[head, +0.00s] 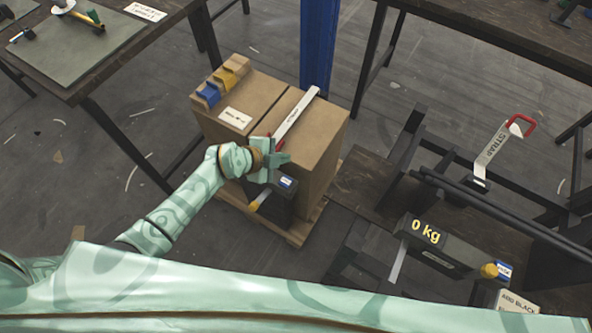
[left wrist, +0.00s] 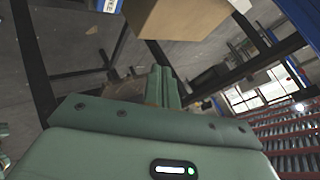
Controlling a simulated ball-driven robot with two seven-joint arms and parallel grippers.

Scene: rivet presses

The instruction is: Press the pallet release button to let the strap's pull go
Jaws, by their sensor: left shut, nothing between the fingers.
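My left gripper (head: 278,161) is shut and empty in front of the cardboard box (head: 325,142), overlapping its near side. Its closed fingers (left wrist: 162,84) also show in the left wrist view, with the box (left wrist: 185,18) beyond. A dark unit (head: 283,198) with a blue label is at the box's near side, just below the gripper. A yellow knob-like part (head: 254,205) sits at that unit's left; I cannot tell whether it is the release button. A white strap (head: 298,113) lies over the box, which stands on a wooden pallet (head: 297,238). My right gripper is not in view.
A dark press unit reading "0 kg" (head: 425,238) stands at the lower right, with a yellow knob (head: 489,270). A strip marked STRAP (head: 490,155) with a red handle stands by black rails. Tables (head: 75,80) and a blue post (head: 318,45) lie beyond.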

